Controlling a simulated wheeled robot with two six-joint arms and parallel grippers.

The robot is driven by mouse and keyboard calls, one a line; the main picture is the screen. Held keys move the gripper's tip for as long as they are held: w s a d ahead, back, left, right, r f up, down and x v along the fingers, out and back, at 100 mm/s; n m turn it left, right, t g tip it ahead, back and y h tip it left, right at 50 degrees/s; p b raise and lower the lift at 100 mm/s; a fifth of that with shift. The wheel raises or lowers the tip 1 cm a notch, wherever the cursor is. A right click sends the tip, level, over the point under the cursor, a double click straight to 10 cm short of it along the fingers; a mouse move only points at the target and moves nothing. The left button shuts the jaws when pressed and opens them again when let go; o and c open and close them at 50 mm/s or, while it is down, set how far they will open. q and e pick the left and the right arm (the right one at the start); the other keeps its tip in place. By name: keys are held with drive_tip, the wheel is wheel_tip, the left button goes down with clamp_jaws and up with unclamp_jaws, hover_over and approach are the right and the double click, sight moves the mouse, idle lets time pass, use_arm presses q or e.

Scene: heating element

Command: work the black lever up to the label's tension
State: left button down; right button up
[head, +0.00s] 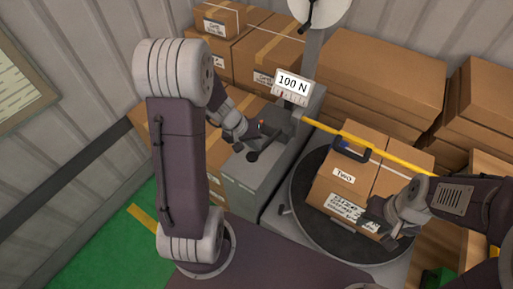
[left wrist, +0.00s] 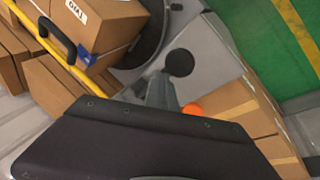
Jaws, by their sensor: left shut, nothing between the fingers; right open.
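The black lever (head: 253,156) shows in the head view on top of the grey machine, its round knob towards the front. The knob also shows in the left wrist view (left wrist: 179,63), near the middle. The white label (head: 291,83) reads "100 N" and stands above a small scale (head: 290,98) with a red mark; its exact reading is too small to tell. My left gripper (head: 250,136) is shut and empty, close to the lever; whether they touch is unclear. My right gripper (head: 383,214) is open in front of the carton (head: 345,178) on the turntable.
A small orange-red part (head: 261,122) sits beside my left gripper. Stacked cartons (head: 365,75) fill the back. Green floor (head: 95,225) lies left.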

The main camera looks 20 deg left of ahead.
sight(252, 155)
use_arm(q)
drive_tip(key=shift+s+f+b, duration=0.3)
drive_tip(key=shift+f+b, duration=0.5)
drive_tip(key=shift+b, duration=0.15)
drive_tip(key=shift+s+f+b, duration=0.35)
drive_tip(key=shift+f+b, duration=0.4)
drive_tip(key=shift+b, duration=0.15)
drive_tip(key=shift+s+f+b, duration=0.3)
drive_tip(key=shift+f+b, duration=0.5)
drive_tip(key=shift+b, duration=0.15)
idle(2.0)
drive_tip(key=shift+r, duration=0.1)
idle(0.4)
drive_tip(key=shift+w+r+p, duration=0.3)
drive_tip(key=shift+r+p, duration=0.65)
drive_tip(key=shift+r, duration=0.05)
drive_tip(key=shift+w+r+p, duration=0.35)
drive_tip(key=shift+r+p, duration=0.6)
drive_tip(key=shift+r, duration=0.1)
drive_tip(key=shift+w+r+p, duration=0.3)
drive_tip(key=shift+r+p, duration=0.65)
drive_tip(key=shift+r, duration=0.05)
drive_tip(key=shift+w+d+r+p, duration=0.1)
drive_tip(key=shift+w+r+p, duration=0.3)
drive_tip(key=shift+r+p, duration=0.2)
